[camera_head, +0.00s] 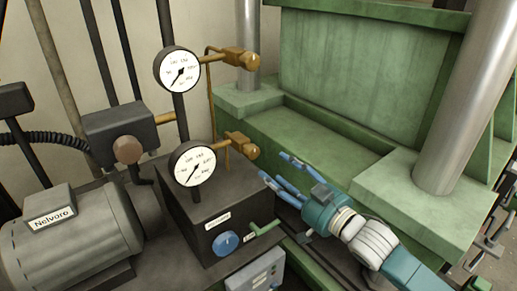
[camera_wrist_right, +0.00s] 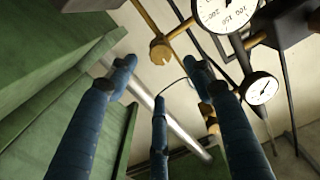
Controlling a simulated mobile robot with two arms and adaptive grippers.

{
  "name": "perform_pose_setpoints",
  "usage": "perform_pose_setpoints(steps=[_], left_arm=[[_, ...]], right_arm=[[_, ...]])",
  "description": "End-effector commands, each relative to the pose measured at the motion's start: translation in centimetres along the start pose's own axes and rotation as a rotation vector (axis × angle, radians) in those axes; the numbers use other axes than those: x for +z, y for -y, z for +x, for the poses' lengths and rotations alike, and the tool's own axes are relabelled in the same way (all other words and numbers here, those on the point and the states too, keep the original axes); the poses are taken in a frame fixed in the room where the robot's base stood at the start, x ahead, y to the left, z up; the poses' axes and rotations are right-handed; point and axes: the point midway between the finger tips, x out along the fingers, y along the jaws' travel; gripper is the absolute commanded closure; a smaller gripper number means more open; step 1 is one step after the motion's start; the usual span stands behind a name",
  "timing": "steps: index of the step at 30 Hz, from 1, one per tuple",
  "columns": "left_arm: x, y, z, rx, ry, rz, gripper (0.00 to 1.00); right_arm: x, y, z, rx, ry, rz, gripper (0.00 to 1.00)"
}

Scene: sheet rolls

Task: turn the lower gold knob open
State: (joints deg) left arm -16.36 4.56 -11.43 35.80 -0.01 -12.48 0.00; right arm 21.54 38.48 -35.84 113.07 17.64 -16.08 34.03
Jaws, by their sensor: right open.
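The lower gold knob (camera_head: 250,151) sits on the end of a brass valve beside the lower round gauge (camera_head: 193,163). In the right wrist view the lower gold knob (camera_wrist_right: 160,51) shows near the top, ahead of the fingers and apart from them. My right gripper (camera_head: 275,168) is open and empty, its blue fingers pointing up and left just below and right of the knob. In the right wrist view its three fingers (camera_wrist_right: 162,76) are spread around empty space. The upper gold knob (camera_head: 249,61) is higher up, beside the upper gauge (camera_head: 177,69). My left gripper is not in view.
A dark box (camera_head: 217,194) with a blue dial (camera_head: 226,243) and a green lever (camera_head: 262,229) stands below the lower gauge. A green press frame (camera_head: 300,150) lies close behind my right fingers. A grey motor (camera_head: 75,245) stands at left.

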Motion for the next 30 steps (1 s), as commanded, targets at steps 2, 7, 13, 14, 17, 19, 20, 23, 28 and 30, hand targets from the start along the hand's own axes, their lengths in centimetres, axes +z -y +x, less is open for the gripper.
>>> perform_pose_setpoints(steps=[2, 7, 13, 14, 17, 19, 20, 23, 28, 30], left_arm=[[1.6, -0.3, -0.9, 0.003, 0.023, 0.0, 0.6], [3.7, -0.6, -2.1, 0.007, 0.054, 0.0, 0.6], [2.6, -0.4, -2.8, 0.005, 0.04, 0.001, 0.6], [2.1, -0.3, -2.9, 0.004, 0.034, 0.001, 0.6], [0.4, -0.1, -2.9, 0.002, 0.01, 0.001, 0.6], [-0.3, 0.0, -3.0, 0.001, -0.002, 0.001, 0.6], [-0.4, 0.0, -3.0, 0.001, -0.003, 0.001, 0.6], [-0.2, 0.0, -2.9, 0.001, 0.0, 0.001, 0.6], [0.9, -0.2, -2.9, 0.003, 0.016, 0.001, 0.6], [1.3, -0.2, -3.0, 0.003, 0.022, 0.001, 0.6]], right_arm=[[-0.5, 0.1, 1.6, -0.002, -0.003, 0.0, 0.49], [-0.6, 0.0, 5.0, 0.001, -0.003, -0.001, 0.49], [-0.3, 0.0, 7.9, 0.0, -0.002, -0.001, 0.49], [-0.3, 0.0, 8.2, 0.0, -0.002, -0.001, 0.49], [-0.2, 0.0, 8.8, 0.001, -0.001, -0.002, 0.49], [-0.1, 0.0, 9.0, 0.001, -0.001, -0.003, 0.49], [-0.1, 0.0, 9.1, 0.001, -0.001, -0.003, 0.49], [-0.1, 0.0, 9.1, 0.0, -0.001, -0.003, 0.49], [-0.1, 0.0, 9.1, 0.001, -0.001, -0.003, 0.59], [-0.1, 0.0, 9.1, 0.001, -0.001, -0.003, 0.73]])
